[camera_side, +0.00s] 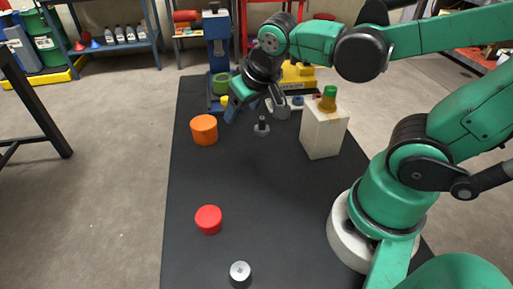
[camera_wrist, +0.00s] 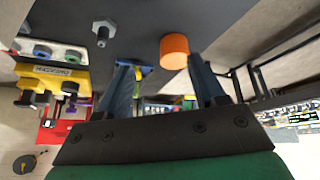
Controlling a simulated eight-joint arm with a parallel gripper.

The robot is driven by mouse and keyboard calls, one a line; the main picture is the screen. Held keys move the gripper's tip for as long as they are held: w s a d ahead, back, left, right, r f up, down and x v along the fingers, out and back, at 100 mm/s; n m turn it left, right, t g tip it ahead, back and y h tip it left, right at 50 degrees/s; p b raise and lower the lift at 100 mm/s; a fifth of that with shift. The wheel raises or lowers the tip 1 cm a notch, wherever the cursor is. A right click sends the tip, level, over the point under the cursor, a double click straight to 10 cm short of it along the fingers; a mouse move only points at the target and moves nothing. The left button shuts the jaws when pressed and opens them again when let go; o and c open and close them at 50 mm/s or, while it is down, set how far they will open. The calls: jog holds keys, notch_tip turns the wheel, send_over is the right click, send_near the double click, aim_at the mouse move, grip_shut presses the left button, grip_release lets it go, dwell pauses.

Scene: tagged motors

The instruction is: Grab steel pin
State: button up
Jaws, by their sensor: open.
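A small grey pin-like part with a dark upright stem and a wider foot, likely the steel pin (camera_side: 262,127), stands on the black table. It also shows in the wrist view (camera_wrist: 103,32), at the upper left beyond the fingers. My gripper (camera_side: 256,110) is above and behind it in the side view, tilted, with its fingers apart. In the wrist view my gripper (camera_wrist: 160,62) has both blue fingers spread, nothing held between them, and the pin lies outside the left finger. A short silver cylinder (camera_side: 240,272) stands at the table's near end.
An orange cylinder (camera_side: 204,130) stands left of the pin. A white block (camera_side: 325,130) with a green and orange piece (camera_side: 328,99) stands right. A blue press (camera_side: 218,45) and yellow machine (camera_side: 298,75) are behind. Beyond a red cylinder (camera_side: 209,219), the table's middle is clear.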

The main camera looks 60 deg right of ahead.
aim_at(260, 120)
jog(key=w+d+f+m+g+h, duration=0.1)
jog(key=f+m+h, duration=0.1)
jog(key=m+h, duration=0.1)
jog(key=w+d+f+m+g+h, duration=0.2)
jog(key=m+h, duration=0.1)
jog(key=m, duration=0.2)
jog(key=w+d+f+m+g+h, duration=0.1)
jog(key=f+m+h, duration=0.1)
jog(key=f+m, duration=0.1)
jog(key=shift+w+d+m+g+h, duration=0.15)
jog(key=shift+d+m+g+h, duration=0.25)
jog(key=shift+m, duration=0.4)
jog(key=m, duration=0.1)
jog(key=f+m+h, duration=0.1)
jog(key=shift+s+d+f+m+g+h, duration=0.2)
jog(key=shift+s+m+g+h, duration=0.1)
jog(key=shift+m+g, duration=0.1)
jog(key=shift+x, duration=2.7)
jog(key=shift+c, duration=0.2)
grip_shut()
